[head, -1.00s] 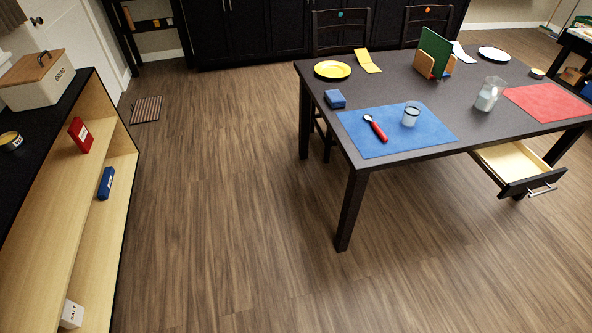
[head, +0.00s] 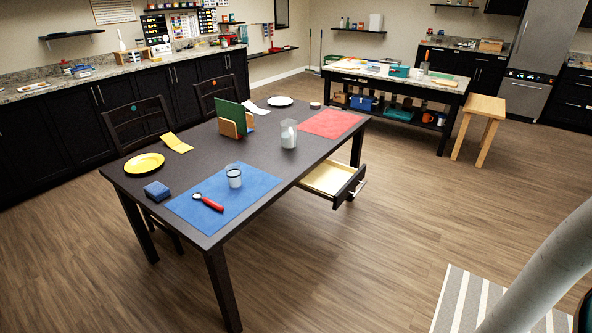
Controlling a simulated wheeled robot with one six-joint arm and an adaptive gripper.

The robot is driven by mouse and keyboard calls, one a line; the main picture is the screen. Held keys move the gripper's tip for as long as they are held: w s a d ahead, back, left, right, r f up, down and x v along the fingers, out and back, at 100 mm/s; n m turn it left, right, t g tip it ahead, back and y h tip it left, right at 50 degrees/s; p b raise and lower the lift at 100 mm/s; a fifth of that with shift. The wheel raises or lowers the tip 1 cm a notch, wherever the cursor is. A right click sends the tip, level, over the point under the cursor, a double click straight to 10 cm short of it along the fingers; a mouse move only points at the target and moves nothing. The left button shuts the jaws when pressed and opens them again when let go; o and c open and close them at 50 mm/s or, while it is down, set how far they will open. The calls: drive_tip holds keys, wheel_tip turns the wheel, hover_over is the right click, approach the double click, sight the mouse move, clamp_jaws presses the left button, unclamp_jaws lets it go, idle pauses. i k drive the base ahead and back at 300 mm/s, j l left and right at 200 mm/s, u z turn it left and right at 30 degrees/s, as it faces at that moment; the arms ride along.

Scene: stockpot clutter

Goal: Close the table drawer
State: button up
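The dark table (head: 205,141) stands left of centre in the head view. Its drawer (head: 333,180) is pulled out from the long side facing me, toward the right end. The drawer has a pale wooden inside that looks empty, a dark front and a metal bar handle (head: 356,191). A light grey link of my arm shows at the lower right edge. My gripper is out of the frame.
Chairs (head: 137,124) stand on the table's far side. On top are a blue mat with a cup, a red mat (head: 334,123) and a pitcher (head: 289,134). Open wooden floor lies in front of the drawer. A striped rug (head: 455,300) and a wooden stool (head: 479,112) are at right.

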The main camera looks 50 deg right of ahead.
sight(334, 181)
drive_tip(key=z, duration=1.55)
drive_tip(key=i+j+z, duration=0.15)
drive_tip(key=i+j, duration=0.3)
drive_tip(key=j, duration=0.15)
